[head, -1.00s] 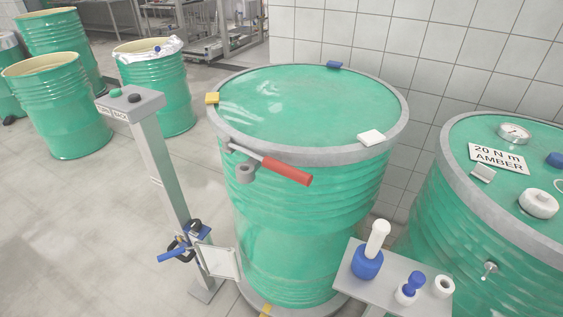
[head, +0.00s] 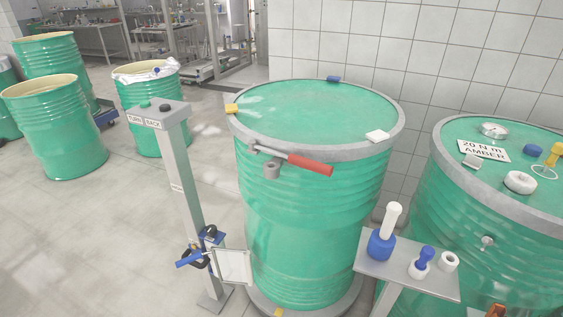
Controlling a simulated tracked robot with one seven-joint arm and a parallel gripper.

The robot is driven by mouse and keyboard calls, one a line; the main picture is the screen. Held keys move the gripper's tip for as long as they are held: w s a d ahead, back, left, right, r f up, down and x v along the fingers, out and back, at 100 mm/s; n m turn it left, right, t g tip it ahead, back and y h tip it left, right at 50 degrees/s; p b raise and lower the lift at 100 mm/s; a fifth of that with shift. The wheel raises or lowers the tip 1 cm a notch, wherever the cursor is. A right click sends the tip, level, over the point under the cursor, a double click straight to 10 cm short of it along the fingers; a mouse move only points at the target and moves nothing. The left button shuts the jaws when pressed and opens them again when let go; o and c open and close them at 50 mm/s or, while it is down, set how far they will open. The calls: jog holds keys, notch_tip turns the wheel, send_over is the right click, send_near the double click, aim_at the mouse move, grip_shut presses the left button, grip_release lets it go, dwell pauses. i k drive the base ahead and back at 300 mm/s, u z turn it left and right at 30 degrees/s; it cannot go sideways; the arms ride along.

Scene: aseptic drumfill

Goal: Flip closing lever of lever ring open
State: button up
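The lever ring (head: 345,152) is a grey band around the top rim of the green drum (head: 315,205) in the middle of the head view. Its closing lever (head: 309,164) has a red grip and lies along the front of the ring, pointing right. A grey metal arm runs from the grip to the left end, and a grey round lug (head: 271,170) sits just below it. The lever looks close against the drum side; I cannot tell whether it is latched. My gripper is not in view.
A post with buttons (head: 165,115) stands left of the drum. A small shelf (head: 400,274) with bottles stands front right. Another drum (head: 470,215) with a "20 N m AMBER" sign is at the right. Open green drums (head: 58,130) stand back left. Floor is clear at front left.

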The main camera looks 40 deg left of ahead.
aim_at(299, 161)
jog(key=u, duration=0.35)
jog(key=i, duration=0.15)
jog(key=u, duration=2.5)
jog(key=k, duration=1)
jog(key=z, duration=0.75)
jog(key=i, duration=1)
jog(key=u, duration=0.05)
